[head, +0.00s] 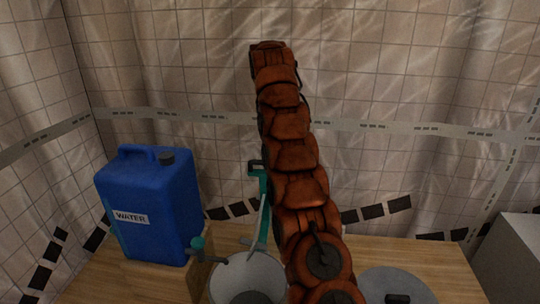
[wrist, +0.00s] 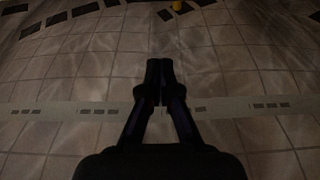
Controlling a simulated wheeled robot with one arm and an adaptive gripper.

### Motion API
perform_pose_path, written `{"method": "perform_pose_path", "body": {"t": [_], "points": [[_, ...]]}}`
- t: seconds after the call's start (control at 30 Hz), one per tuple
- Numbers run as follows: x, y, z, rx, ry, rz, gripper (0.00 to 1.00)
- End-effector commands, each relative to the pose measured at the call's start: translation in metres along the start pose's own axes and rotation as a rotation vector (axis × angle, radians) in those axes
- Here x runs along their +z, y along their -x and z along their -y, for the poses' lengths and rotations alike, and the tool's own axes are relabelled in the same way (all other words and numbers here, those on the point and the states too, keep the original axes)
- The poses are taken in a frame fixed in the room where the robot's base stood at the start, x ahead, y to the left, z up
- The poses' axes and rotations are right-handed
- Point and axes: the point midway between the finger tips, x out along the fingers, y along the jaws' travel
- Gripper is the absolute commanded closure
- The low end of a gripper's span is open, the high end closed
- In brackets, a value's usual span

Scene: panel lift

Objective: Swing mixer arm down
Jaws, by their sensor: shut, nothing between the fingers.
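A teal upright piece with a pale bar (head: 262,205), perhaps the mixer arm, stands steeply raised at the back of a white bowl (head: 225,275). My own arm covers its right side, so I cannot see its full shape. My gripper (wrist: 161,62) shows in the wrist view with its two fingers together and nothing between them. It faces a tiled surface, and no part of the mixer shows there. In the head view my arm rises high past the mixer, and the fingers cannot be made out.
A blue water jug (head: 150,210) stands left of the bowl, with a small teal-topped post (head: 197,243) between them. A grey round lid (head: 395,283) lies to the right on the wooden table (head: 450,265). A pale box (head: 508,262) stands at far right. Tiled walls close in behind.

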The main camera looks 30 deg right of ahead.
Motion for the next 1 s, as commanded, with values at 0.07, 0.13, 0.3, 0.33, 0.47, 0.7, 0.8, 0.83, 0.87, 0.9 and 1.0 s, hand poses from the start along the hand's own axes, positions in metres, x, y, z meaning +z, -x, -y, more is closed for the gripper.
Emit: {"method": "perform_pose_path", "body": {"t": [0.07, 0.13, 0.3, 0.33, 0.47, 0.7, 0.8, 0.83, 0.87, 0.9, 1.0], "points": [[0.0, 0.0, 0.0, 0.0, -0.001, 0.0, 1.0], [0.0, -0.001, 0.0, 0.0, -0.001, 0.0, 1.0], [0.0, -0.001, 0.0, 0.0, -0.001, 0.0, 1.0], [0.0, -0.001, 0.0, 0.0, -0.001, 0.0, 1.0], [0.001, -0.009, 0.0, 0.001, -0.001, 0.001, 1.0], [0.002, -0.048, -0.001, 0.002, 0.0, 0.002, 1.0], [0.001, -0.065, -0.001, 0.001, -0.001, 0.002, 1.0], [0.001, -0.07, -0.001, 0.001, -0.001, 0.002, 1.0], [0.001, -0.075, -0.001, 0.001, -0.001, 0.002, 1.0], [0.002, -0.082, -0.001, 0.001, -0.001, 0.002, 1.0], [0.001, -0.099, -0.002, 0.003, -0.002, 0.003, 1.0]]}}
